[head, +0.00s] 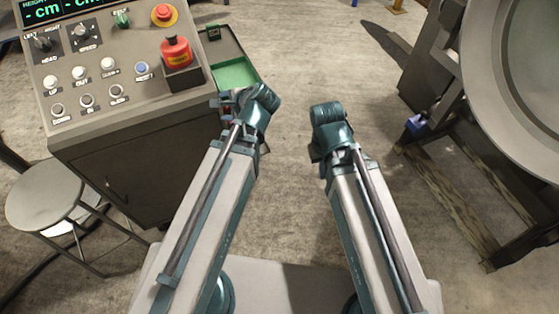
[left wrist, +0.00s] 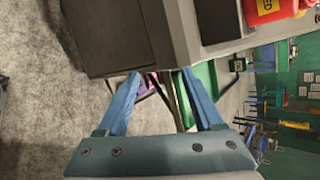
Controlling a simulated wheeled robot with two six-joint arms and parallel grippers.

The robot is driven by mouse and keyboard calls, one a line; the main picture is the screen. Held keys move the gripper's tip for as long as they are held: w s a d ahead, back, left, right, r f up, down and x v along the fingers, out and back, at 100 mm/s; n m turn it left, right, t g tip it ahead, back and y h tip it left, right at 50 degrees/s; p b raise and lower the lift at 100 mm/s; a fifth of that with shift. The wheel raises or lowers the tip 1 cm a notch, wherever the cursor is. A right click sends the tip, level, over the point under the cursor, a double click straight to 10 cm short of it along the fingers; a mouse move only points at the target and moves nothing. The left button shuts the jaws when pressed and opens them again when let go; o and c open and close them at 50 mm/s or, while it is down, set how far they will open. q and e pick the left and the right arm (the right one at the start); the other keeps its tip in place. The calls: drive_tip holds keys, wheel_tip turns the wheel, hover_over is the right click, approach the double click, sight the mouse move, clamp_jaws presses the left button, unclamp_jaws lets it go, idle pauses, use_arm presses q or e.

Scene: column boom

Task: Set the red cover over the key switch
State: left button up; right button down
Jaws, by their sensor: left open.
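The red cover (head: 175,50), with a yellow label, sits upright in a dark holder (head: 184,78) at the right side of the control panel. It also shows at the top right of the left wrist view (left wrist: 268,10). I cannot tell for sure which panel control is the key switch; a small green control (head: 122,19) stands near the panel's top. My left gripper (left wrist: 157,74) is open, with nothing clearly held, below and to the right of the cover in the head view. My right gripper (head: 328,118) is apart, over open floor; its fingers are hidden.
The control panel (head: 115,125) carries several knobs and buttons, including a red emergency button (head: 164,14). A green-lined tray (head: 233,72) juts out beside it. A stool (head: 44,193) stands at left, a large round machine (head: 520,80) at right. Floor between is clear.

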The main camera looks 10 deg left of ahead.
use_arm(q)
drive_tip(key=s+d+f+n+g+h, duration=0.3)
drive_tip(key=s+d, duration=0.3)
drive_tip(key=d, duration=0.3)
drive_tip(key=s+d+f+n+g+h, duration=0.3)
drive_tip(key=s+d+f+n, duration=0.1)
drive_tip(key=s+d, duration=0.3)
drive_tip(key=d+n, duration=0.1)
drive_tip(key=d, duration=0.1)
drive_tip(key=shift+s+d+f+h, duration=0.25)
drive_tip(key=shift+d+f+h, duration=0.05)
drive_tip(key=shift+f+h, duration=0.1)
drive_tip(key=shift+r, duration=0.15)
wheel_tip(320, 180, up, 5)
drive_tip(key=p, duration=0.5)
